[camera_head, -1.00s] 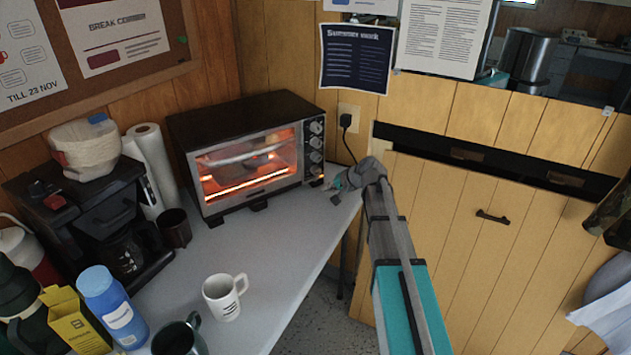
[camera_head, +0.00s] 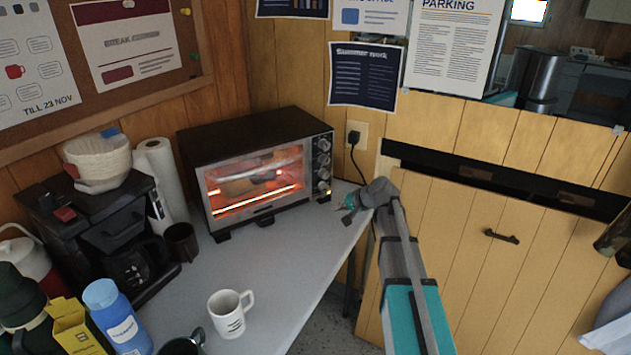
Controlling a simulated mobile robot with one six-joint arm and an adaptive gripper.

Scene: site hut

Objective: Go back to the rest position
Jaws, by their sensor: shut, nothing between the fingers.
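My gripper (camera_head: 350,211) is at the end of my grey and teal arm, over the right edge of the table (camera_head: 285,245). It is shut and nothing shows in it. It is close to the lower right corner of the toaster oven (camera_head: 262,172), in front of the oven's knobs. The oven's door is shut and its inside glows orange. I cannot tell whether the gripper touches the oven or the table.
A white mug (camera_head: 229,312) stands on the table front. A coffee maker (camera_head: 95,235), a dark brown mug (camera_head: 181,242), a paper towel roll (camera_head: 163,180), a blue bottle (camera_head: 117,318) and a yellow box (camera_head: 78,330) crowd the left.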

